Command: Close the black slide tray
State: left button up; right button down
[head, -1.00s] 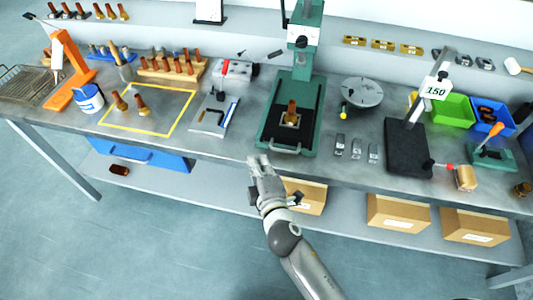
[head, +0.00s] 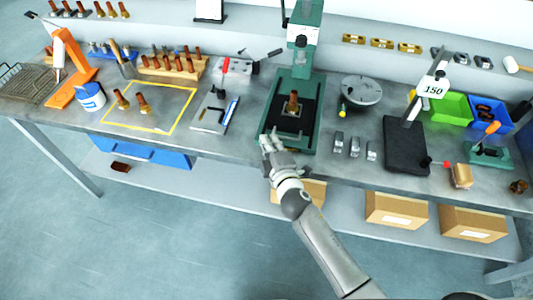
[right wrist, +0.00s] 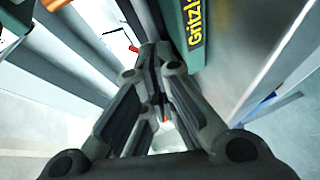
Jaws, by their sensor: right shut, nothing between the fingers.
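The black slide tray (head: 310,113) lies in the green base of the press (head: 305,147), near the middle of the bench. A brown-handled workpiece (head: 293,101) stands upright in a square holder on the tray. My right gripper (head: 269,139) is at the front left of the base, at the bench edge, shut and empty. It covers part of the tray's front, and I cannot tell whether it touches the handle. In the right wrist view, the closed fingers (right wrist: 158,62) point along the lettered green side of the press (right wrist: 196,25). My left gripper is not in view.
Several small metal blocks (head: 354,147) and a black stand with a 150 sign (head: 405,145) are to the right. Cardboard boxes (head: 397,209) sit on the lower shelf.

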aim_at(276, 124)
jog(key=w, duration=0.2)
jog(key=w+d, duration=0.1)
jog(key=w, duration=0.2)
jog(key=w+d, duration=0.1)
jog(key=w, duration=0.1)
jog(key=shift+w+d+b, duration=0.1)
jog(key=shift+w+b, duration=0.2)
